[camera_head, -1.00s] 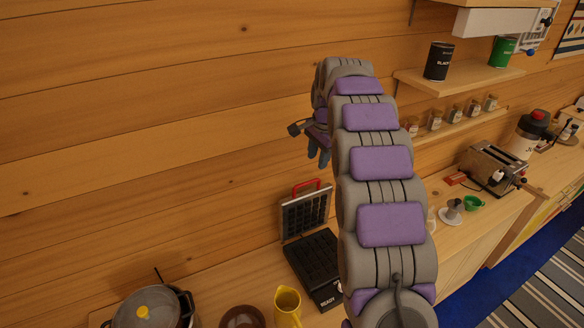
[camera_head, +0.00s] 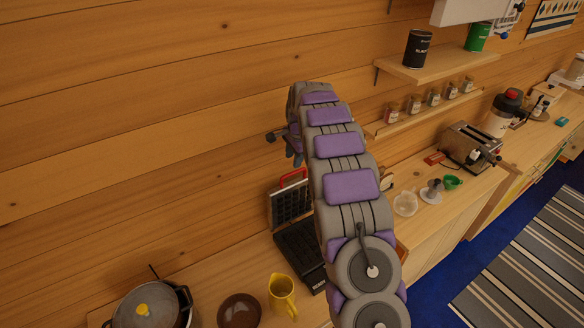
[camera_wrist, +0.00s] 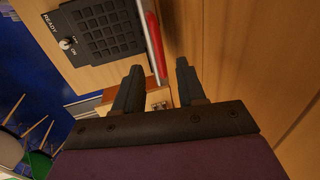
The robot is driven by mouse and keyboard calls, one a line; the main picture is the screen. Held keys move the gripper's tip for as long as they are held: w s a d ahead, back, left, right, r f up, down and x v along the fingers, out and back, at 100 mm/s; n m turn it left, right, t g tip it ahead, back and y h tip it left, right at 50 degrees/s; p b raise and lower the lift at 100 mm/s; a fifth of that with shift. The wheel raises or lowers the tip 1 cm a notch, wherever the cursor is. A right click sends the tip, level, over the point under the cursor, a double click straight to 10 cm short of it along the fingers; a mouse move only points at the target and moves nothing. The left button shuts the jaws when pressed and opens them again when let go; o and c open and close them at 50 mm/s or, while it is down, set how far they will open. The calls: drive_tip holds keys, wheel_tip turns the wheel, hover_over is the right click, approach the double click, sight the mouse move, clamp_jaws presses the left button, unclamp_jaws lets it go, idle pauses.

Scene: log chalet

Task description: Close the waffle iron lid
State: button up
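The waffle iron is open on the counter. Its dark gridded lid (camera_head: 290,205) stands upright near the log wall, with a red handle (camera_head: 294,176) on top. Its black base (camera_head: 298,252) lies flat and is partly hidden by my arm. My gripper (camera_head: 296,156) is above the lid and mostly hidden behind my arm in the head view. In the wrist view my gripper (camera_wrist: 158,66) has its two dark fingers apart with nothing between them. The red handle (camera_wrist: 154,45) shows edge-on beyond the fingertips, and the gridded base (camera_wrist: 103,28) is at upper left.
A yellow jug (camera_head: 282,296), a brown bowl (camera_head: 239,311) and a lidded pot (camera_head: 146,306) stand left of the iron. A glass jar (camera_head: 405,203), a green cup (camera_head: 452,182) and a toaster (camera_head: 470,147) are to the right. Shelves (camera_head: 436,68) hang on the wall above.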

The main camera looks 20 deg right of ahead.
sight(294, 173)
drive_tip(key=f, duration=0.2)
drive_tip(key=w+d+f+p, duration=0.1)
drive_tip(key=f, duration=0.4)
drive_tip(key=shift+w+d, duration=0.15)
drive_tip(key=shift+d, duration=0.2)
drive_tip(key=shift+a, duration=0.7)
drive_tip(key=shift+c, duration=0.2)
drive_tip(key=shift+a, duration=0.1)
drive_tip(key=c, duration=0.3)
drive_tip(key=shift+d, duration=0.4)
clamp_jaws()
